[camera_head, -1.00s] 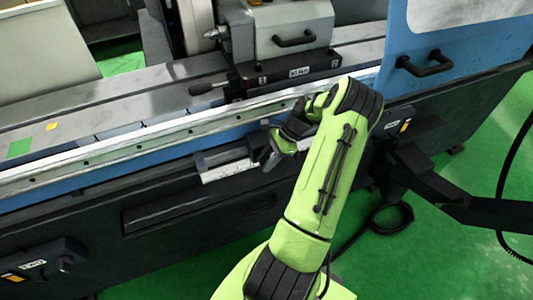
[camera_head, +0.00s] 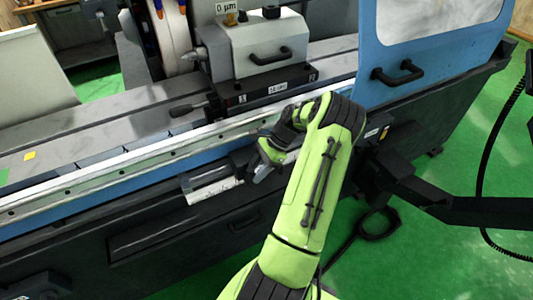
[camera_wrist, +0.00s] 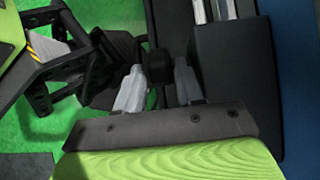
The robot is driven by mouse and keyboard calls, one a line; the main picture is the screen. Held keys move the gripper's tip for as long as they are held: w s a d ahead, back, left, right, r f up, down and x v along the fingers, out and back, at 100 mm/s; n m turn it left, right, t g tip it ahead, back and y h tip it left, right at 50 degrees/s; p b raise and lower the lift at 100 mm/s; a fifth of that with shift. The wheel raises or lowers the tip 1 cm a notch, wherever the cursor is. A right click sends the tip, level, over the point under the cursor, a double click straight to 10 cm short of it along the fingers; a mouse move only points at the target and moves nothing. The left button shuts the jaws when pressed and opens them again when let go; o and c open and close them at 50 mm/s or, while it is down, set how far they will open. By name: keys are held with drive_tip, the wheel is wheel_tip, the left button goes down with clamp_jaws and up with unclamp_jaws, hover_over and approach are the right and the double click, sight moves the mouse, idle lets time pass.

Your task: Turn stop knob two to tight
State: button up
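My gripper (camera_head: 262,165) is in front of the grinder's lower front rail, with its fingers pointing toward the machine and partly hidden by my wrist. In the wrist view, the two grey fingers of my gripper (camera_wrist: 158,70) stand apart. A dark rounded knob (camera_wrist: 159,65) shows in the gap between the fingertips. I cannot tell whether either finger touches it, nor read a number on it, so I cannot confirm it is stop knob two. In the head view this knob is hidden behind my gripper and arm.
A light metal bar (camera_head: 210,190) projects left of my gripper along the front rail. The blue door with a black handle (camera_head: 398,73) stands at the right. A block with a black handle (camera_head: 271,55) sits on the table above.

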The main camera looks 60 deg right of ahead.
drive_tip(key=p+v, duration=0.2)
drive_tip(key=v, duration=1.1)
drive_tip(key=shift+p, duration=0.35)
drive_tip(key=shift+w, duration=0.1)
